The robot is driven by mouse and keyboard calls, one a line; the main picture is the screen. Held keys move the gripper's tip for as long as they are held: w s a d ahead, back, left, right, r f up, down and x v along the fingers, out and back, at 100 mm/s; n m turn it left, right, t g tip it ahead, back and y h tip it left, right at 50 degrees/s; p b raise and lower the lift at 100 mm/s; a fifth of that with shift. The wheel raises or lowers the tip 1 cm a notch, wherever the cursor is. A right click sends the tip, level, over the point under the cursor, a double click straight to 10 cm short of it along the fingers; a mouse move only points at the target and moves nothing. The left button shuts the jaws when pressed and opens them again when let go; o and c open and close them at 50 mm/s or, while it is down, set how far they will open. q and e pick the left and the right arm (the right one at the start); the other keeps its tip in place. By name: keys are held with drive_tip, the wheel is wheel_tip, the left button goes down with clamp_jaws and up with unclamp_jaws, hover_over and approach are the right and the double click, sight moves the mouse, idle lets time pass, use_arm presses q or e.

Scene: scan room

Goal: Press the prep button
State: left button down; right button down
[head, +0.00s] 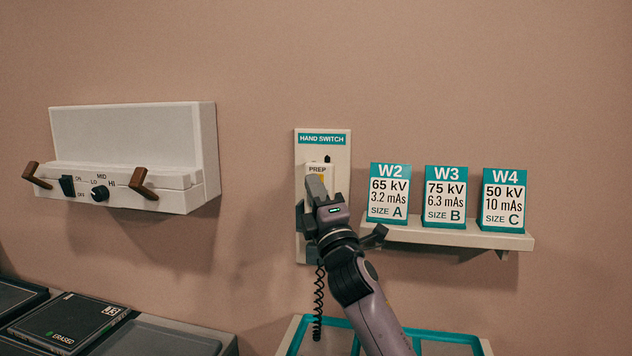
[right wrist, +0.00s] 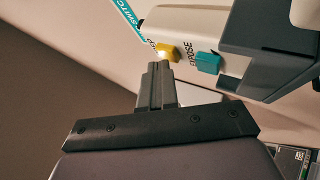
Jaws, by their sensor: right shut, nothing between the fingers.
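The hand switch (head: 322,166) is a pale handset on a wall plate labelled HAND SWITCH (head: 321,139). Its yellow prep button (right wrist: 168,51) shows in the right wrist view, with a bright glow at its edge, and the teal expose button (right wrist: 207,63) is beside it. My right gripper (head: 316,184) is in front of the handset and partly hides it in the head view. It is shut and empty, and its fingertips (right wrist: 159,68) are right at the prep button in the right wrist view. I cannot tell whether they touch it. My left gripper is out of view.
A shelf (head: 440,233) with cards W2 (head: 389,193), W3 (head: 445,197) and W4 (head: 503,199) is close on the right. A white wall box (head: 134,140) with switches hangs left. A coiled cord (head: 318,305) hangs below, above a teal-rimmed tray (head: 292,335).

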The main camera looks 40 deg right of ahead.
drive_tip(key=shift+d, duration=0.1)
idle(0.5)
drive_tip(key=shift+s+a, duration=0.55)
drive_tip(key=shift+a, duration=0.15)
drive_tip(key=shift+a, duration=0.1)
drive_tip(key=s+a, duration=0.1)
drive_tip(key=s+a+p, duration=0.1)
drive_tip(key=s+a, duration=0.1)
drive_tip(key=shift+s+a, duration=0.15)
drive_tip(key=shift+a, duration=0.15)
drive_tip(key=shift+f, duration=0.1)
idle(0.6)
